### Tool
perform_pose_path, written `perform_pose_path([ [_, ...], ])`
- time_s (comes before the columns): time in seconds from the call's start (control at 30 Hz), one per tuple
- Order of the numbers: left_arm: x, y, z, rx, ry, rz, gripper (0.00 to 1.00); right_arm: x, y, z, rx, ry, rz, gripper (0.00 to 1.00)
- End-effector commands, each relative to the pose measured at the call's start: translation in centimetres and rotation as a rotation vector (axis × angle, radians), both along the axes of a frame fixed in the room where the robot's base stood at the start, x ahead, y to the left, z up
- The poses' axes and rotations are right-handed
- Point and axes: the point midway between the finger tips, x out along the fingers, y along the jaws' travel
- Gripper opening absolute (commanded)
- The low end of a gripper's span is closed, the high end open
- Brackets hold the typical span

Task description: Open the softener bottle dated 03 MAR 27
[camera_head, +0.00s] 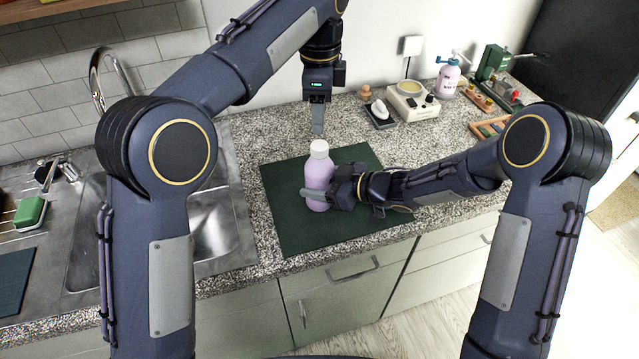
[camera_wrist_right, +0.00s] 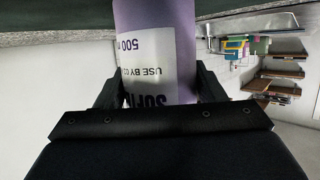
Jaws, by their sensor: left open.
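A lavender bottle (camera_head: 318,175) with a white cap (camera_head: 319,149) stands upright over the dark green mat, its cap on. My right gripper (camera_head: 325,192) comes in from the right, low on the bottle, with its fingers around the body. In the right wrist view the bottle (camera_wrist_right: 157,20) sits between both fingers, and its label shows upside down. "USE BY" and "500" are readable; the rest of the date is cut off. My left gripper (camera_head: 318,129) is open and empty, pointing down just above the cap.
The dark green mat (camera_head: 290,235) lies on the speckled counter (camera_head: 245,160). A sink with a tap (camera_head: 105,75) is at left. At the back right are a white device (camera_head: 412,103), a lavender spray bottle (camera_head: 448,78) and a green tool (camera_head: 490,62).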

Motion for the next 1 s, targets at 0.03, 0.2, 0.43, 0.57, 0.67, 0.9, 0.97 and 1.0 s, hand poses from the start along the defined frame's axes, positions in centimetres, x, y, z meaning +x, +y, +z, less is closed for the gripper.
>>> perform_pose_path([
  [0.03, 0.00, 0.00, 0.00, 0.000, 0.000, 0.000, 0.51, 0.00, -0.01, 0.00, 0.000, 0.000, 0.000, 0.56],
  [0.2, 0.00, 0.00, 0.01, 0.000, 0.000, 0.000, 0.51, 0.00, -0.02, 0.01, 0.000, 0.000, 0.000, 0.34],
  [0.43, 0.00, 0.00, 0.00, 0.000, 0.000, -0.018, 0.51, 0.00, -0.04, 0.00, 0.000, 0.000, -0.001, 0.04],
  [0.57, 0.00, 0.00, 0.00, 0.000, 0.000, -0.144, 0.51, 0.01, -0.05, 0.00, 0.000, 0.000, -0.001, 0.00],
  [0.67, 0.01, 0.01, 0.00, 0.000, 0.000, -0.334, 0.51, 0.01, -0.05, 0.00, 0.000, 0.000, -0.001, 0.00],
  [0.9, 0.01, 0.00, 0.00, 0.000, 0.000, -0.937, 0.51, 0.01, -0.06, 0.01, 0.000, 0.001, -0.001, 0.00],
  [0.97, 0.01, -0.01, 0.00, 0.000, 0.000, -1.077, 0.51, 0.01, -0.06, 0.01, 0.000, 0.001, -0.001, 0.00],
  [1.0, 0.01, -0.01, 0.00, 0.000, 0.000, -1.162, 0.51, 0.01, -0.06, 0.01, 0.000, 0.001, -0.001, 0.00],
])
